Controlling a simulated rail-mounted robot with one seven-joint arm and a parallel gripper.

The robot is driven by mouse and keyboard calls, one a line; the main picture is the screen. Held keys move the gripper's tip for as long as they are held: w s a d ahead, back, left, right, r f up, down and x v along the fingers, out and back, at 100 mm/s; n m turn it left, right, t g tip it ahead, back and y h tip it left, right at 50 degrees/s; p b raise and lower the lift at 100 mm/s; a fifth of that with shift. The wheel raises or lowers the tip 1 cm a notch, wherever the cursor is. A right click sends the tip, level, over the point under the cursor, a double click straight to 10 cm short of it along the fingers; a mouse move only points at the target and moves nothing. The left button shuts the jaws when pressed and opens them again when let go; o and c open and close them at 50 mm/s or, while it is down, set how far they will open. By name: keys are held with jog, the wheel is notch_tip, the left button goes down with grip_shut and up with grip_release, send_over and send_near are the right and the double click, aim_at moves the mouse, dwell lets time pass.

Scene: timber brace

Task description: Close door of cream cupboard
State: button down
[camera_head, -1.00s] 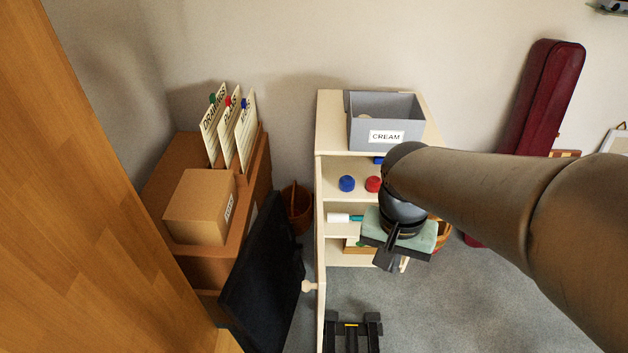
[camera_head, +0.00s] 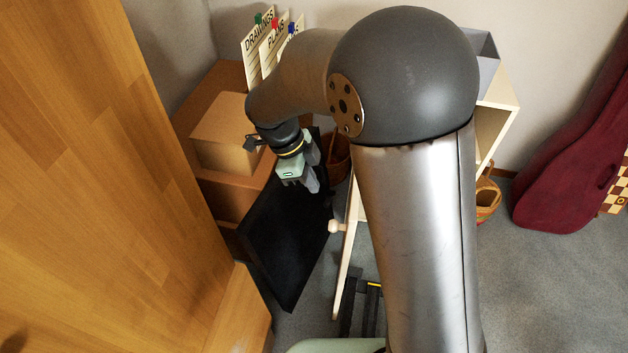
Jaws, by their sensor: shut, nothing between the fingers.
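The cream cupboard (camera_head: 493,122) is mostly hidden behind my arm; only part of its right side shows. Its door (camera_head: 346,262) stands open, seen nearly edge-on and reaching toward the camera. A round pale knob (camera_head: 335,227) sticks out from the door's left face. My gripper (camera_head: 315,188) is shut and empty. It points down to the left of the door, above and left of the knob, apart from both in the picture. The door's upper part and hinge side are hidden by my arm.
A black panel (camera_head: 285,235) leans left of the door, just below my gripper. Brown boxes (camera_head: 225,130) with upright labelled cards stand behind it. A wooden wall or panel (camera_head: 150,200) fills the left. A basket (camera_head: 487,198) and a dark red case (camera_head: 572,185) stand on the right.

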jog(key=s+d+f, duration=0.1)
jog(key=d+f, duration=0.5)
jog(key=shift+d+f, duration=0.2)
jog(key=shift+d, duration=0.1)
